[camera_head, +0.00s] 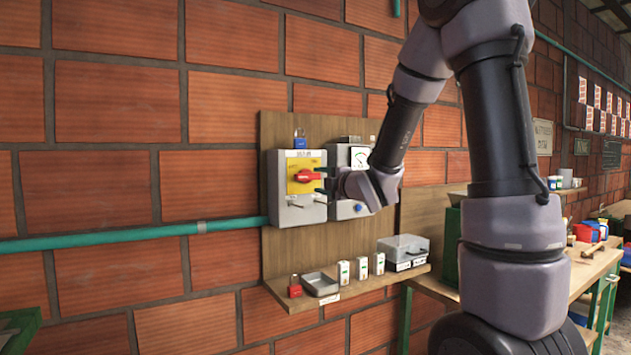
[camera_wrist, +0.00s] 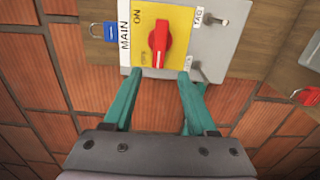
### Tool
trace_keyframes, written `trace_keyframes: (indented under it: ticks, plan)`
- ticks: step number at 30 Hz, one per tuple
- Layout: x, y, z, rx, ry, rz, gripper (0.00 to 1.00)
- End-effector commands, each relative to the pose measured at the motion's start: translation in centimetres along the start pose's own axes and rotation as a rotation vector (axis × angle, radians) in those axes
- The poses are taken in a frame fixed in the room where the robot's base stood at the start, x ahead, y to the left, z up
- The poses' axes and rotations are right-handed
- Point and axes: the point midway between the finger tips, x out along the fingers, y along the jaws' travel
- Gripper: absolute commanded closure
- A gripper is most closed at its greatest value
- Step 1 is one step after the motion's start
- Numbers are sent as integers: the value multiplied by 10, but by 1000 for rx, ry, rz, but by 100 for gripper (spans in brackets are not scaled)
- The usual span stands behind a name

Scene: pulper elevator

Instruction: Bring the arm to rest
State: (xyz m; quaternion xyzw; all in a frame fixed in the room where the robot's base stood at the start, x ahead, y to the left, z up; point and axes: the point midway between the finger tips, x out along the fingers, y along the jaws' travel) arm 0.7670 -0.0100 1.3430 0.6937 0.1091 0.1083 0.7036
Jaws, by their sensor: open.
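My gripper (camera_head: 322,181) is open in front of a grey switch box on the wall board. In the wrist view its two green fingers (camera_wrist: 155,92) reach toward the box's yellow plate (camera_wrist: 174,20), with nothing between them. The fingertips lie just below the red rotary switch (camera_wrist: 152,45); whether they touch the box I cannot tell. The red switch (camera_head: 307,175) also shows in the head view on the yellow plate. My arm comes down from the top right and bends left to the box, hiding part of the gauge box (camera_head: 340,208).
A shelf (camera_head: 345,287) below holds a red padlock (camera_head: 294,287), a small tray (camera_head: 320,285), white blocks and a clear-lidded case (camera_head: 403,249). A blue padlock (camera_head: 299,141) sits atop the switch box. A green pipe (camera_head: 130,236) runs along the brick wall. A workbench (camera_head: 585,270) stands right.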

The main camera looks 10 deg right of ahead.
Motion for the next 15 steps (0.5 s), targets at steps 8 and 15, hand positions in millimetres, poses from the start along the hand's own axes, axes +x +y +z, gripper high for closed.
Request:
trace_keyframes:
  ticks: [8, 15]
  plan:
    - [-1, 0, 0, 1, 0, 0, 43]
    - [-23, 10, 21, 240, -107, -79, 43]
